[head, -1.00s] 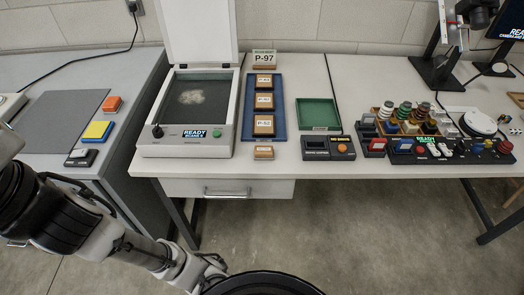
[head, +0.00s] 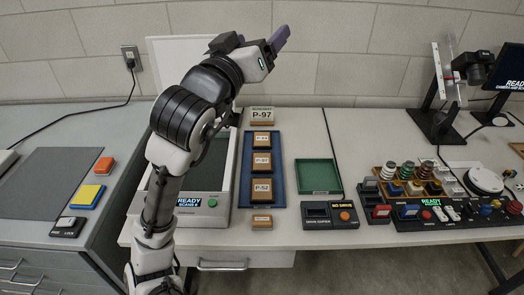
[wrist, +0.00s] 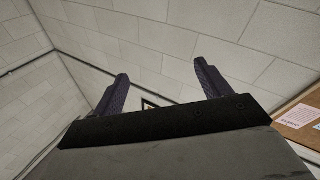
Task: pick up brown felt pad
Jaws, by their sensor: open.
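I cannot make out a brown felt pad for certain in either view. Brown blocks with white labels (head: 262,161) stand in a row in a blue tray (head: 277,197), and a smaller one (head: 262,221) lies in front of it. My gripper (head: 281,38) is raised high in front of the back wall, pointing up and to the right, well above the table. In the wrist view my gripper (wrist: 162,75) shows two dark purple fingers spread apart with nothing between them.
My arm covers much of the scanner (head: 217,200). A green tray (head: 319,176), a drive copier box (head: 330,214) and a crowded control panel stand to the right. The wrist view faces bare walls and a pinboard (wrist: 300,120).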

